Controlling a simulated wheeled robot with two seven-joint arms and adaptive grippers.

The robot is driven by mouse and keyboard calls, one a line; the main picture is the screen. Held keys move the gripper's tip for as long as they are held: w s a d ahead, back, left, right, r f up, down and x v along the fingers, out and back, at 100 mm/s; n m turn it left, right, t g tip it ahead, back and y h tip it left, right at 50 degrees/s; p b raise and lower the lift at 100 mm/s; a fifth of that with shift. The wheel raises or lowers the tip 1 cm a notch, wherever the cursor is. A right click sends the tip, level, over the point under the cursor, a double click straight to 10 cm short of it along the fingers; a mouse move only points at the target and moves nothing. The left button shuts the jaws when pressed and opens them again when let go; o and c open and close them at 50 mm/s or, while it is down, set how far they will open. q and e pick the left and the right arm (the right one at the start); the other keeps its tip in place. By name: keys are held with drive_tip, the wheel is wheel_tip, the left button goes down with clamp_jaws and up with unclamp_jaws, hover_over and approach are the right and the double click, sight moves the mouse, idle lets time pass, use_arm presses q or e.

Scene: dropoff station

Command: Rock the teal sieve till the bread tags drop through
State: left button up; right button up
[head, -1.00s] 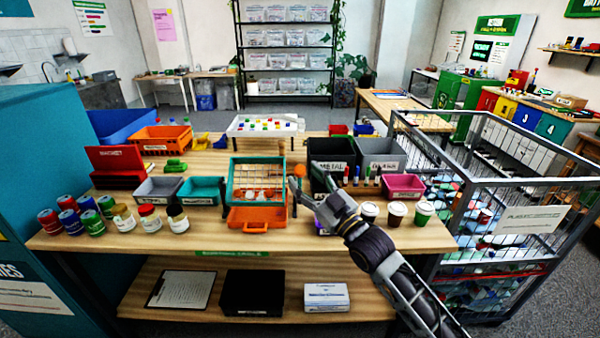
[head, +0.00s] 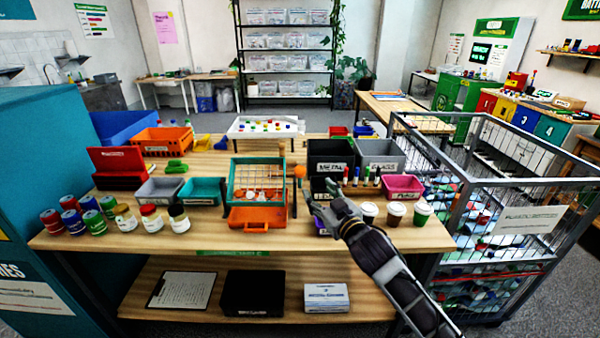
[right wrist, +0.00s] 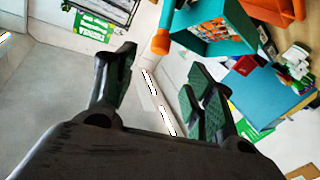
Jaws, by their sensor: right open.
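The teal sieve (head: 231,181) stands near the middle of the table, with a grid across it and an orange knob (head: 300,171) at its right side. Small pale and orange bits show at the grid; I cannot tell which are bread tags. An orange tray (head: 258,224) sits at the sieve's front. My right gripper (head: 318,192) is open and empty, just right of and below the knob. In the right wrist view the sieve (right wrist: 199,45) and knob (right wrist: 160,43) show beyond the open fingers (right wrist: 160,78). My left gripper is not in view.
A grey bin (head: 158,191) and a teal bin (head: 201,191) stand left of the sieve, with cans and jars in front. Black and grey bins, a pink bin (head: 402,187) and cups (head: 396,213) stand right. A wire cage (head: 480,190) stands beyond the table's right end.

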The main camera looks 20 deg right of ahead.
sight(302, 174)
drive_tip(key=shift+w, duration=0.2)
idle(0.4)
drive_tip(key=shift+w+a+p, duration=0.15)
drive_tip(key=shift+w+a, duration=0.2)
drive_tip(key=shift+w, duration=1.85)
drive_tip(key=shift+w+a+p, duration=0.2)
drive_tip(key=shift+w+a, duration=0.1)
drive_tip(key=shift+w, duration=1.9)
drive_tip(key=shift+w+a+p, duration=0.15)
drive_tip(key=shift+w+a, duration=0.2)
drive_tip(key=shift+w, duration=1.85)
clamp_jaws()
